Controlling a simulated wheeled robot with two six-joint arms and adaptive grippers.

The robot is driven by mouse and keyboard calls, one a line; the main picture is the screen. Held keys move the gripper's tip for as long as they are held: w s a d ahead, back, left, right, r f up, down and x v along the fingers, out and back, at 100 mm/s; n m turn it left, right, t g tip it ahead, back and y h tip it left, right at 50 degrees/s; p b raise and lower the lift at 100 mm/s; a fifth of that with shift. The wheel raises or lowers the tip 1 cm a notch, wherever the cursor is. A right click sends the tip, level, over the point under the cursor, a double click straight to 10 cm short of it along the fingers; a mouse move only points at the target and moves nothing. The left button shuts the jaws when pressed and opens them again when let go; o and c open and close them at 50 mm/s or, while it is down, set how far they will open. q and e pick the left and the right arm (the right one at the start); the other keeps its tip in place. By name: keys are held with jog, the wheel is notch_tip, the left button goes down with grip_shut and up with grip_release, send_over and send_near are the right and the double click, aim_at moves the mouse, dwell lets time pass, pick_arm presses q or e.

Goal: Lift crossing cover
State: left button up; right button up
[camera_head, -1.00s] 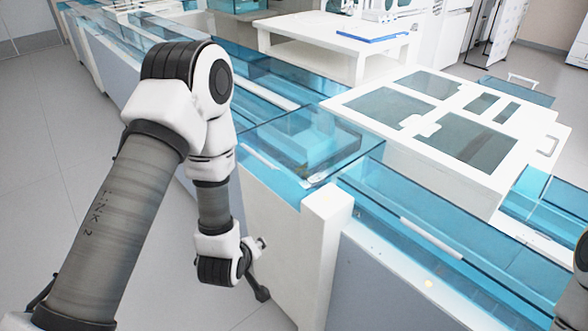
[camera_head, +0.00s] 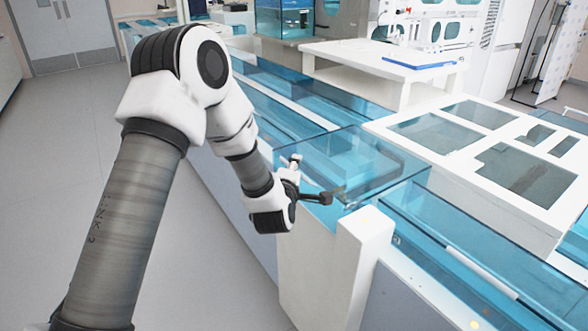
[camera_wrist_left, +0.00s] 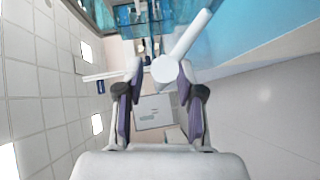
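The crossing cover is a clear blue box-like lid (camera_head: 375,150) over the junction of the tube tracks, right of my left arm in the head view. My left gripper (camera_head: 311,180) is at the cover's near left edge. In the left wrist view, my left gripper's (camera_wrist_left: 160,78) two fingers are apart. A white bar with a flat end (camera_wrist_left: 185,45), which looks like the cover's handle, reaches between the fingertips. A gap shows on its left; whether the right finger touches it I cannot tell. My right gripper is out of view.
A white post (camera_head: 362,245) stands at the near corner of the crossing. A white panel with dark windows (camera_head: 465,150) lies to the right. A white table (camera_head: 345,50) with a blue object (camera_head: 425,62) stands behind. Floor on the left is clear.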

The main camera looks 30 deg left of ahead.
pick_arm(q)
grip_shut()
jog(key=shift+r, duration=0.1)
